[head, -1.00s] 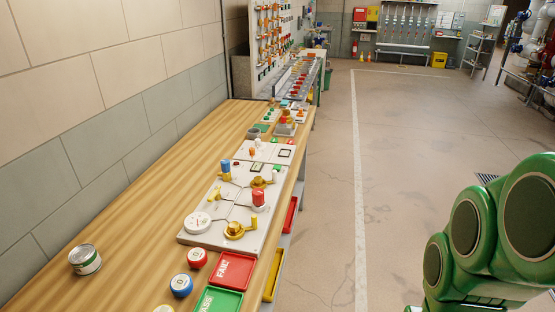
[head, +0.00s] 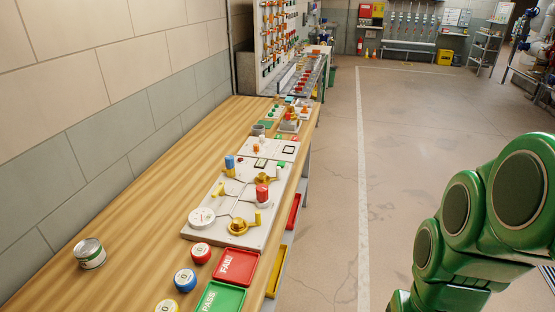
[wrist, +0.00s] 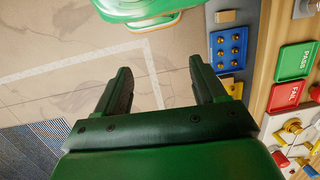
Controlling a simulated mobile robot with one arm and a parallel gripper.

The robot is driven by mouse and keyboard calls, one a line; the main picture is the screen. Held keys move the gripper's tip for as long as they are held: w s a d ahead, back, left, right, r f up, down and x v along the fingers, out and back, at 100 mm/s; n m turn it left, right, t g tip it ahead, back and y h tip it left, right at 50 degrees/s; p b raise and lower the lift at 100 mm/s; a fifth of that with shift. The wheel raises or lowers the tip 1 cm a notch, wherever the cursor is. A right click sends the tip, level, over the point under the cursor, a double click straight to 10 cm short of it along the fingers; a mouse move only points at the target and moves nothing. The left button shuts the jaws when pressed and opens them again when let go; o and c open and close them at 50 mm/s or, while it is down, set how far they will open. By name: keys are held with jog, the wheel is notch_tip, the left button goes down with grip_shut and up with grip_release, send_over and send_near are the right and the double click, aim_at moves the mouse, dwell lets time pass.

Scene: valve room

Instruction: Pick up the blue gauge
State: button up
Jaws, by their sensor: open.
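The blue gauge (head: 185,280) is a small round puck with a pale face, lying on the wooden bench near its front. It sits between the red gauge (head: 200,252) and the yellow gauge (head: 166,306), left of the trays. In the wrist view my gripper (wrist: 166,88) has its two dark fingers spread apart with nothing between them. It is over the floor beside the bench, apart from the blue gauge. The head view shows my green arm at the right, but not the gripper. I cannot make out the blue gauge in the wrist view.
The red FAIL tray (head: 237,267) and green PASS tray (head: 221,297) lie right of the gauges. A tin can (head: 90,253) stands at the left. A white valve board (head: 240,205) lies behind. Bins hang below the bench edge. The floor at right is clear.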

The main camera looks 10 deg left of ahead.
jog(key=w+a+f+m+g+y, duration=0.25)
jog(key=w+a, duration=0.35)
jog(key=a, duration=0.6)
jog(key=w+a+f+m+g+y, duration=0.1)
jog(key=w+a+m+y, duration=0.15)
jog(key=w+a, duration=0.65)
jog(key=m+g+y, duration=0.1)
jog(key=m+y, duration=0.4)
jog(key=m, duration=0.1)
send_near(186, 276)
jog(key=shift+s+r, duration=0.25)
jog(key=shift+r, duration=0.05)
jog(key=shift+a+f, duration=0.2)
jog(key=shift+a, duration=0.15)
jog(key=shift+f+x, duration=0.15)
jog(key=shift+x, duration=1.7)
jog(key=shift+f+x, duration=0.15)
jog(key=shift+x, duration=1.75)
jog(key=shift+w+d+r, duration=0.1)
jog(key=shift+c, duration=0.5)
jog(key=c, duration=0.9)
